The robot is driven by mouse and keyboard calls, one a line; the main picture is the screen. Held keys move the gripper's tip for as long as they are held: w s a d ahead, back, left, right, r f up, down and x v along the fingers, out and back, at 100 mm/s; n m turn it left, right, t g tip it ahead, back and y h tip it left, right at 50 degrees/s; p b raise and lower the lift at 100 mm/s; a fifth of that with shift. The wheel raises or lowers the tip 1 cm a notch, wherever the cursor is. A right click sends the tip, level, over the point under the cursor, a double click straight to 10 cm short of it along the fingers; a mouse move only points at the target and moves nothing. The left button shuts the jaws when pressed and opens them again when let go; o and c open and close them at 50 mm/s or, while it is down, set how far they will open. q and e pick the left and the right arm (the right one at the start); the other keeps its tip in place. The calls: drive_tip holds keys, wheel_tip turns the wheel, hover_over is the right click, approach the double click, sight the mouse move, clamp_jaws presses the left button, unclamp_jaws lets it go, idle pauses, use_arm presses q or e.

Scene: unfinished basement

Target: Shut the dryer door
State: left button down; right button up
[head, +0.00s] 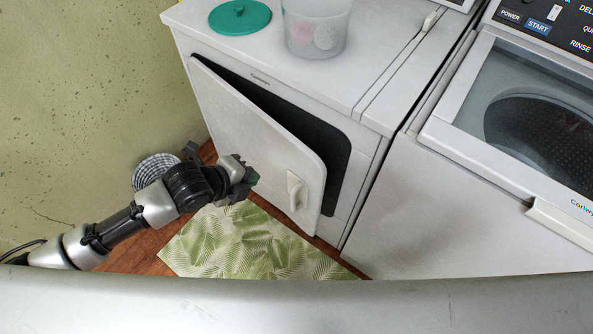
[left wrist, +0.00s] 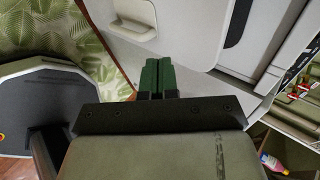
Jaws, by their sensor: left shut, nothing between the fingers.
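The white dryer (head: 365,165) stands in the middle of the head view. Its dryer door (head: 255,140) is partly open, swung out from the front on its left side, with a dark gap showing along its top and right edges. The door handle (head: 295,193) is near the door's lower right corner; it also shows in the left wrist view (left wrist: 133,32). My left gripper (head: 250,177) is shut and empty, in front of the door's outer face and left of the handle. I cannot tell whether it touches the door. My right gripper is in neither view.
A washer (head: 520,130) with a glass lid stands right of the dryer. A teal lid (head: 240,16) and a clear tub (head: 316,35) sit on the dryer top. A leaf-patterned mat (head: 240,246) covers the floor in front. A round checked object (head: 153,167) is by the wall.

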sight(292, 162)
use_arm(q)
drive_tip(key=x, duration=0.3)
drive_tip(key=r+x, duration=0.1)
drive_tip(key=x, duration=0.3)
drive_tip(key=w+d+x, duration=0.1)
drive_tip(key=x, duration=0.2)
drive_tip(key=shift+w+d, duration=0.15)
drive_tip(key=shift+w, duration=0.05)
drive_tip(key=shift+w+d+f, duration=0.15)
drive_tip(key=shift+w+d, duration=0.4)
drive_tip(key=shift+w, duration=0.05)
